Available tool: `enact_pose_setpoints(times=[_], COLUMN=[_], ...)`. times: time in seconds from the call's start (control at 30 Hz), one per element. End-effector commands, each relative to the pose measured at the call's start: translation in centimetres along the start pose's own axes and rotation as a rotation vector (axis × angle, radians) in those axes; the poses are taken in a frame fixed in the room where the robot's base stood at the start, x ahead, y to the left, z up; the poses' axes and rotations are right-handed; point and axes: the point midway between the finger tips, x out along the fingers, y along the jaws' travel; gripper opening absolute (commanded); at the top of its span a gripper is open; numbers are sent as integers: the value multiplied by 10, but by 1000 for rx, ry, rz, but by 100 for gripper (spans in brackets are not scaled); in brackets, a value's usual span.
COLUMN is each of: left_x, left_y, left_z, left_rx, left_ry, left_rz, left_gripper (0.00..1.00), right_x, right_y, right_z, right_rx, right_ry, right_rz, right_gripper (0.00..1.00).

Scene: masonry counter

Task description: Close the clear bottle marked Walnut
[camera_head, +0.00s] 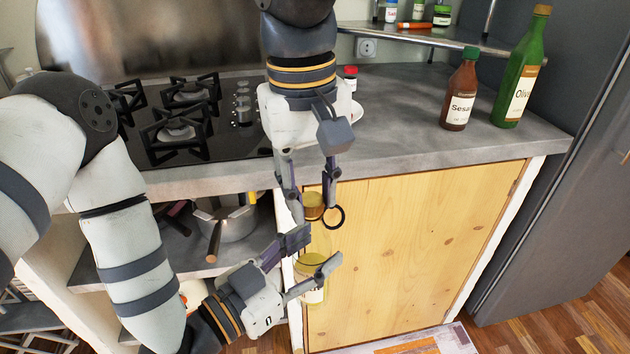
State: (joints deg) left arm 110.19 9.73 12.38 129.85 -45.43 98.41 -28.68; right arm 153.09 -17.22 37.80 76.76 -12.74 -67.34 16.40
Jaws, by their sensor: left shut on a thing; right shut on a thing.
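My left gripper (315,256), the lower one, is shut on a clear bottle (314,273) with yellowish contents, in front of the wooden cabinet door. A pale label shows low on the bottle, but its writing cannot be read. My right gripper (313,209) reaches down from above and is shut on a small golden-brown cap (314,200). The cap is above the bottle in the picture, with a visible gap between them. The fingers of my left gripper partly hide the bottle's upper part, so its mouth is not clear.
A brown Sesame bottle (460,92) and a green olive bottle (522,75) stand on the counter (400,120). A pot (232,222) is on the open shelf at left.

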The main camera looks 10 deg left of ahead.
Motion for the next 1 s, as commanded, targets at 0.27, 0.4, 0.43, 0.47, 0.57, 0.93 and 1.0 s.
enact_pose_setpoints(times=[0.27,0.4,0.43,0.47,0.57,0.93,1.0], left_x=[0,0,0,0,0,0,0], left_y=[0,0,0,0,0,0,0], left_z=[-1,-1,-1,-1,-1,-1,-1], left_rx=[1,1,1,1,1,1,1], left_ry=[3,2,2,2,2,3,3], left_rz=[0,0,0,0,0,0,0], left_gripper=[0,0,0,0,0,0,0], right_x=[-1,0,0,0,0,-12,-23], right_y=[-1,-1,-1,-1,-1,-1,0], right_z=[0,0,0,0,0,-1,-1], right_rx=[380,376,376,375,374,372,371], right_ry=[-18,-18,-18,-18,-18,-15,-14], right_rz=[4,5,5,5,5,4,4], right_gripper=[18,18,18,30,48,48,48])
